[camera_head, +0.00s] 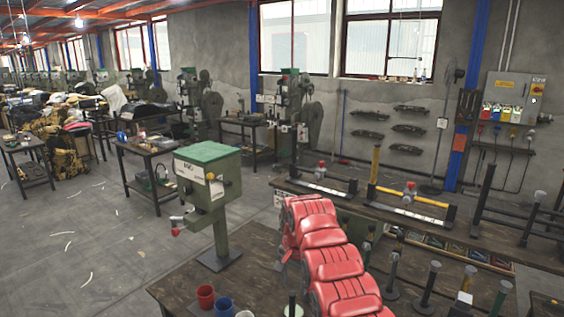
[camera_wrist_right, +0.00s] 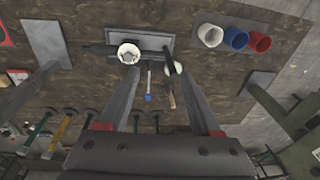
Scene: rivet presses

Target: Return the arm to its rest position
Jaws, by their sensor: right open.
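My right gripper (camera_wrist_right: 160,72) shows in the right wrist view with its two dark fingers spread apart. It is over the brown wooden workbench (camera_wrist_right: 85,80), with nothing clamped between the fingers. A pale round-topped part (camera_wrist_right: 128,53) on a dark plate shows near the left fingertip. A small tool with a brown handle lies by the right fingertip. In the head view the gripper's fingers cannot be made out clearly near the red ribbed shape at the bottom middle. My left gripper is in neither view.
A red cup (camera_head: 205,296), a blue cup (camera_head: 224,307) and a white cup stand on the bench. A green-topped press (camera_head: 208,180) stands behind them. Upright dark posts (camera_head: 429,287) stand at the right. Open floor (camera_head: 80,250) lies at the left.

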